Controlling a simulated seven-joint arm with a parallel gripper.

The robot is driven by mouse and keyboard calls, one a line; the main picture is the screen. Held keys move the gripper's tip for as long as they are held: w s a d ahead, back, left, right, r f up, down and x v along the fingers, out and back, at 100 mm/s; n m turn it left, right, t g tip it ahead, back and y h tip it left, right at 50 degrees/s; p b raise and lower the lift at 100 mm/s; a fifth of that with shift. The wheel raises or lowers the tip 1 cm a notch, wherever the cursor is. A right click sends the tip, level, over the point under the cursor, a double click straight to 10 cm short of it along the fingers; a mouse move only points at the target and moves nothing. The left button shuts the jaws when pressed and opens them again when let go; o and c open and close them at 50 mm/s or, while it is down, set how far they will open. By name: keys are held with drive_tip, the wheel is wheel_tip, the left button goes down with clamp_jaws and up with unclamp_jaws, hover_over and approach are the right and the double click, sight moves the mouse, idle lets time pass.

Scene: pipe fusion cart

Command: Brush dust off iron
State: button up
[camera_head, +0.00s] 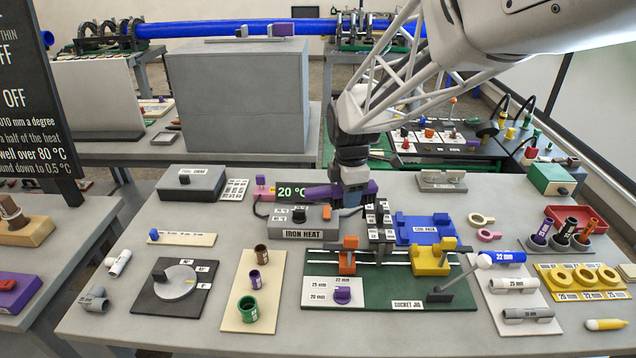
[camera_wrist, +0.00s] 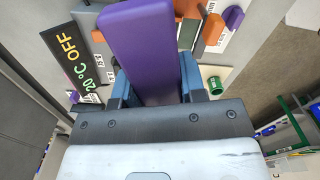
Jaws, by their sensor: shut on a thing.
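My gripper (camera_head: 351,198) is shut on a long purple block-shaped piece (camera_head: 322,191), which points left from the fingers above the back of the table. In the wrist view the purple piece (camera_wrist: 147,45) lies between the blue fingers; no bristles can be made out. Below it stands the grey box marked IRON HEAT (camera_head: 303,221), with a black knob and an orange switch. The display (camera_head: 292,191) behind reads 20 °C; in the wrist view the display (camera_wrist: 78,55) also reads OFF. No part clearly labelled as the iron itself shows, and dust cannot be made out.
Dark label-bearing blocks (camera_head: 380,220) stand right of the heat box, close below my gripper. The green socket jig (camera_head: 400,293) carries orange and yellow clamps, with a blue block (camera_head: 415,230) behind. A grey box (camera_head: 190,183) stands back left. The table's front strip is mostly clear.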

drive_tip(key=s+d+m, duration=0.2)
drive_tip(key=d+m, duration=0.1)
drive_tip(key=d, duration=0.2)
drive_tip(key=shift+s+d+r, duration=0.2)
drive_tip(key=shift+s+r, duration=0.15)
drive_tip(key=shift+r, duration=0.1)
drive_tip(key=shift+f, duration=0.1)
